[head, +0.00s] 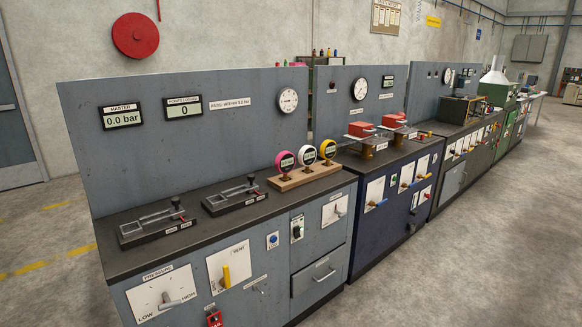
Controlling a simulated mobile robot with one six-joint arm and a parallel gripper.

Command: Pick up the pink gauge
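The pink gauge (286,161) is a round dial with a pink rim and a small display. It stands upright at the left end of a wooden rack (305,177) on the dark worktop, in the head view. A white gauge (307,154) and a yellow gauge (327,149) stand beside it to the right in the same rack. My gripper does not show in the head view.
Two dark lever fixtures (153,225) (234,196) lie on the worktop left of the rack. A grey back panel (180,140) rises behind. Red-topped devices (361,130) stand on the blue bench to the right. The concrete floor (480,240) in front is clear.

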